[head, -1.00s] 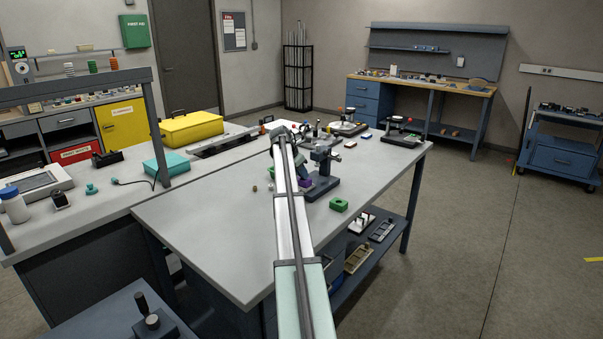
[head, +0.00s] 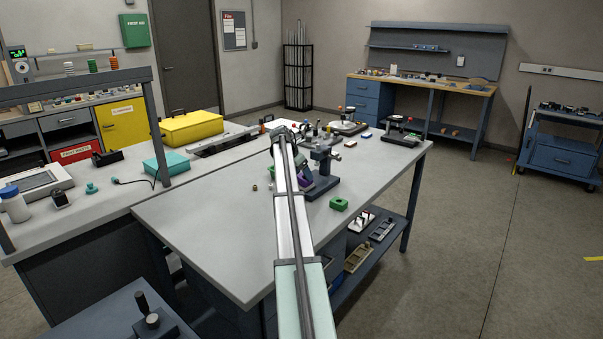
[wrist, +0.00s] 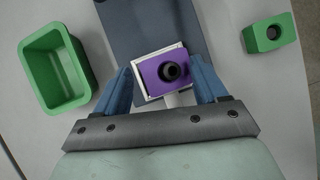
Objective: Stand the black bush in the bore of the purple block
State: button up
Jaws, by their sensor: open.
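The purple block (wrist: 152,78) sits in a pale-edged holder on a dark blue plate in the wrist view. The black bush (wrist: 170,71) shows as a dark ring with a hole, upright at the bore in the block's top face. How deep it sits cannot be told. My gripper (wrist: 163,72) is open, its blue fingers apart on the left and right of the block. The bush is not between closed jaws. In the head view my arm hides most of the block and the gripper.
A green open bin (wrist: 55,68) lies left of the plate. A green block with a hole (wrist: 270,33) lies to the right; it also shows in the head view (head: 339,203). A dark stand (head: 322,170) rises beside my arm. The near bench top (head: 210,235) is clear.

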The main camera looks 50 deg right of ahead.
dwell(0.4)
jog(key=shift+r, duration=2.5)
jog(key=v, duration=1.3)
jog(key=shift+a+r, duration=0.25)
jog(key=shift+r, duration=0.05)
